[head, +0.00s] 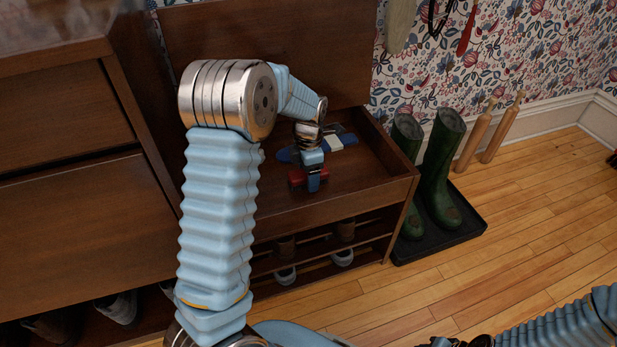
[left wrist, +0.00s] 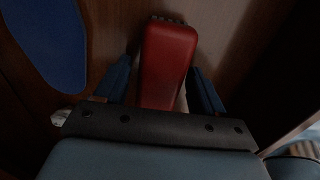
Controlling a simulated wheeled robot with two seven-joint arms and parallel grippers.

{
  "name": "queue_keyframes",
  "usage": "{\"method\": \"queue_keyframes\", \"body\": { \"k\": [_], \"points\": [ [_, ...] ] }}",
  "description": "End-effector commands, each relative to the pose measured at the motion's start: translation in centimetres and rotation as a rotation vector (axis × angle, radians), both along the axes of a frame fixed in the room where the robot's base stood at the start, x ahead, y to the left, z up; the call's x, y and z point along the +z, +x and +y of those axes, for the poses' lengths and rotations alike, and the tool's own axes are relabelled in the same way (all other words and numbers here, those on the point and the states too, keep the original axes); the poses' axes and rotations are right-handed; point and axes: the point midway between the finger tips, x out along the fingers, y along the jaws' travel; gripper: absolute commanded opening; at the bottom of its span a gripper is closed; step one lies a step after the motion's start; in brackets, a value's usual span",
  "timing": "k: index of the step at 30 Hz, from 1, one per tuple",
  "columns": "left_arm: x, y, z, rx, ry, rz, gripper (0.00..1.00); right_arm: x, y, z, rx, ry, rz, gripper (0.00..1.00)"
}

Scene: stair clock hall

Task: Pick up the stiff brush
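The stiff brush, a red-backed block, lies in the open tray top of the brown wooden bench; its red body (head: 296,177) shows beside my left gripper in the head view. In the left wrist view the red back (left wrist: 166,62) stands between the two blue fingers, with narrow gaps seen on both sides. My left gripper (head: 314,184) points down over the brush and is open around it; the left wrist view shows its fingers (left wrist: 161,82) too. The gripper hides part of the brush. My right arm enters at the lower right, its gripper out of view.
A blue flat item (left wrist: 48,40) lies near the brush, with a pale block (head: 334,143) behind. The bench tray (head: 345,197) has a raised rim. Shoes (head: 342,257) stand on racks below. Green boots (head: 440,165) stand on a black mat (head: 462,234). A dark cabinet (head: 70,220) stands left.

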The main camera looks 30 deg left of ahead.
Motion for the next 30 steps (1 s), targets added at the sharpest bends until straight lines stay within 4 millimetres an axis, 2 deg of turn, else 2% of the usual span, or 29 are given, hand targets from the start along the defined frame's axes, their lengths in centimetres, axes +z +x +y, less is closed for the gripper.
{"method": "queue_keyframes", "body": {
  "k": [1,9,16,20,26,30],
  "points": [
    [0.0,0.0,0.0,0.000,0.000,0.000,0.61,0.0,0.0,0.0,0.000,0.000,0.000,0.43],
    [0.0,0.0,0.0,0.000,0.000,0.000,0.21,0.0,0.0,0.0,0.000,0.000,0.000,0.43],
    [0.1,0.0,0.0,0.000,0.000,-0.001,0.21,0.0,0.0,0.0,0.000,0.000,0.000,0.43],
    [0.9,0.1,0.0,0.000,0.001,-0.002,0.21,0.2,0.0,0.0,0.000,0.000,0.000,0.43],
    [3.8,-0.1,-0.2,-0.002,0.000,-0.004,0.21,0.8,0.0,-0.1,-0.001,-0.002,-0.001,0.43],
    [6.7,-1.9,-2.0,-0.004,-0.002,-0.006,0.21,1.5,0.0,-0.1,-0.002,-0.003,-0.002,0.43]
  ]
}}
